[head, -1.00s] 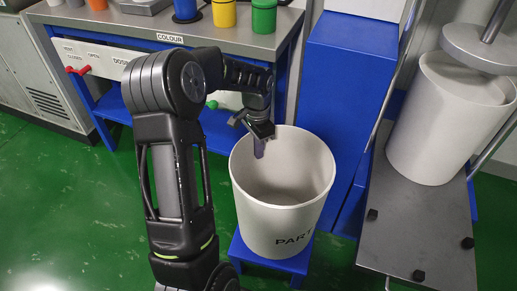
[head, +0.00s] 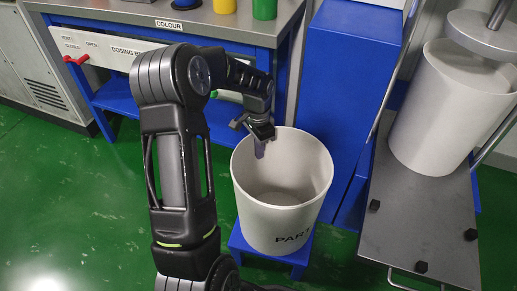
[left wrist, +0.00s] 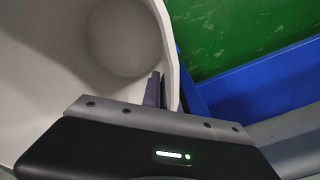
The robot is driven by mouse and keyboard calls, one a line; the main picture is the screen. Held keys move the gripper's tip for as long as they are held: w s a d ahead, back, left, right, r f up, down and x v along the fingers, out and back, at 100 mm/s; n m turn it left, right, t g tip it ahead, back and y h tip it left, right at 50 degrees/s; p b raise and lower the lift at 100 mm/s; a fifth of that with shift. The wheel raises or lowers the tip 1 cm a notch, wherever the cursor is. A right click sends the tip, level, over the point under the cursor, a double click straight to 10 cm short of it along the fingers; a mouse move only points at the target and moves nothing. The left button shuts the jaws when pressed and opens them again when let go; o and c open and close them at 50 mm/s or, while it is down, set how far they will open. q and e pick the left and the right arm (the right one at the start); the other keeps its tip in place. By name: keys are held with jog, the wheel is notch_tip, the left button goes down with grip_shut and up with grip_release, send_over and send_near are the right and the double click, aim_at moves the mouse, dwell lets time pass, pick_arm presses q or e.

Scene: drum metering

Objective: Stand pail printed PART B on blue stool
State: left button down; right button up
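The white pail (head: 270,222) stands upright on the small blue stool (head: 240,246) on the floor. Its print reads "PART"; the letter after it is not visible. The pail's pale inside and rim also show in the left wrist view (left wrist: 60,60). My left gripper (head: 260,148) points down at the pail's far-left rim, with a grey finger inside the mouth. In the left wrist view the fingers (left wrist: 156,90) are close to the inner wall; whether they pinch the rim is unclear. My right gripper is not in view.
A steel bench (head: 180,12) marked COLOUR holds yellow and green cups at the back. A tall blue cabinet (head: 350,70) stands behind the pail. Another white pail (head: 445,110) stands on a grey plate (head: 415,225) at right. Green floor is clear at left.

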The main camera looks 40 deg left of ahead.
pick_arm(q)
jog(key=c, duration=1.6)
grip_release()
jog(key=shift+c, duration=0.2)
notch_tip(320, 180, up, 11)
jog(key=p, duration=0.3)
jog(key=shift+a+p, duration=0.15)
jog(key=shift+p, duration=0.25)
jog(key=shift+r, duration=0.65)
